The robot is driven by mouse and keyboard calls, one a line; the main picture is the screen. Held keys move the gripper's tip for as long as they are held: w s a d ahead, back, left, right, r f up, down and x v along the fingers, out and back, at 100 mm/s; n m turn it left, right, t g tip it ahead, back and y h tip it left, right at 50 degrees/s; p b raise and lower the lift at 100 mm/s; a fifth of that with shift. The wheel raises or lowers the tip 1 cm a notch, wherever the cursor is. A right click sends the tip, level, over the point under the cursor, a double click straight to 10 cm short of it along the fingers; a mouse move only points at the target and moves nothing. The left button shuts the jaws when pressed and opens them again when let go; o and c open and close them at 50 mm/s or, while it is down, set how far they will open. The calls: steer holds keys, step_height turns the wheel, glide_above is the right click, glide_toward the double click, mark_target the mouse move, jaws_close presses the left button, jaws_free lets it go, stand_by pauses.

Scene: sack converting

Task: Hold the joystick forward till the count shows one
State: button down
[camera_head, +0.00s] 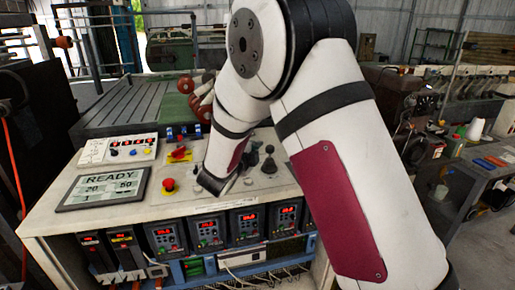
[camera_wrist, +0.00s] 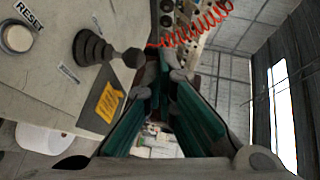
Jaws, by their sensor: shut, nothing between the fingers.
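A black joystick (camera_head: 269,164) with a ball knob stands on the control desk top, right of my forearm. In the wrist view a joystick (camera_wrist: 92,47) with a ribbed boot shows at upper left, its knob towards my fingers. My gripper (camera_wrist: 163,74) is shut and empty, its tips right of the knob and seemingly apart from it. In the head view the arm's end hides the fingertips. A display (camera_head: 105,187) reads READY, with 20, 50 and 1 below.
A red mushroom button (camera_head: 169,185) stands on the desk (camera_head: 85,222). A RESET button (camera_wrist: 17,38) and a yellow label (camera_wrist: 108,103) are near the joystick in the wrist view. Lit drive units (camera_head: 207,232) sit below. A side bench (camera_head: 480,170) stands at right.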

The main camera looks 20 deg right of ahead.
steer(key=v, duration=0.2)
steer(key=r+v, duration=0.1)
steer(key=v, duration=0.2)
steer(key=shift+a+r, duration=0.1)
steer(key=shift+a, duration=0.1)
step_height(320, 180, up, 8)
steer(key=s+a+n+y, duration=0.3)
steer(key=n+y, duration=0.4)
steer(key=n, duration=0.1)
steer(key=s+r+n+g+y, duration=0.1)
steer(key=s+r+n+y, duration=0.25)
steer(key=s+n, duration=0.35)
steer(key=s+d+f+n+g, duration=0.1)
steer(key=s+d+n+g, duration=0.1)
steer(key=s, duration=0.7)
steer(key=s+d+f+n+g+h, duration=0.1)
steer(key=s+d+f+n+g, duration=0.1)
steer(key=s, duration=0.8)
steer(key=s+d+f+n+g+h, duration=0.1)
steer(key=s+d+f+n+g, duration=0.1)
steer(key=s, duration=0.7)
steer(key=shift+s+d+f+n+g, duration=0.35)
steer(key=shift+d+n+g, duration=0.35)
steer(key=shift+d+n, duration=0.5)
steer(key=shift+r, duration=0.1)
